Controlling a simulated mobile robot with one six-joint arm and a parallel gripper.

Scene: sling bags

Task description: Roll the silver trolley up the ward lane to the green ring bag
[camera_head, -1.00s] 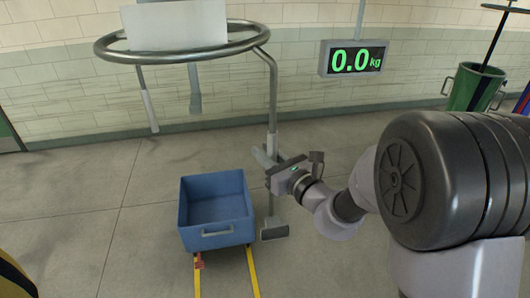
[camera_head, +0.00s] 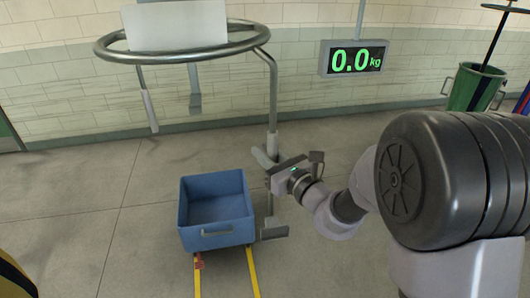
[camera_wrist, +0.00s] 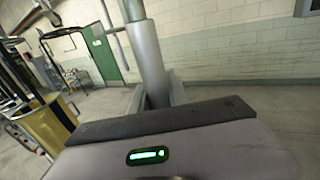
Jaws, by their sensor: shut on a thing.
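The silver trolley (camera_head: 273,95) is a tall metal frame with a round ring on top, upright on the left of the head view. A blank white panel (camera_head: 175,26) is at its ring. My gripper (camera_head: 271,176) is shut on the trolley's upright post, low down. The post also rises just in front of my gripper in the wrist view (camera_wrist: 147,60); the fingertips are hidden there. The green bag (camera_head: 474,88) stands at the far right by the wall, below a dark ring (camera_head: 503,8), partly cut off by the frame.
A blue tub (camera_head: 216,237) sits on the floor beside the post, with yellow floor strips (camera_head: 252,270) running from it. A display (camera_head: 354,58) reads 0.0 kg. A yellow bag (camera_wrist: 48,127) stands left in the wrist view. Open floor lies left of the tub.

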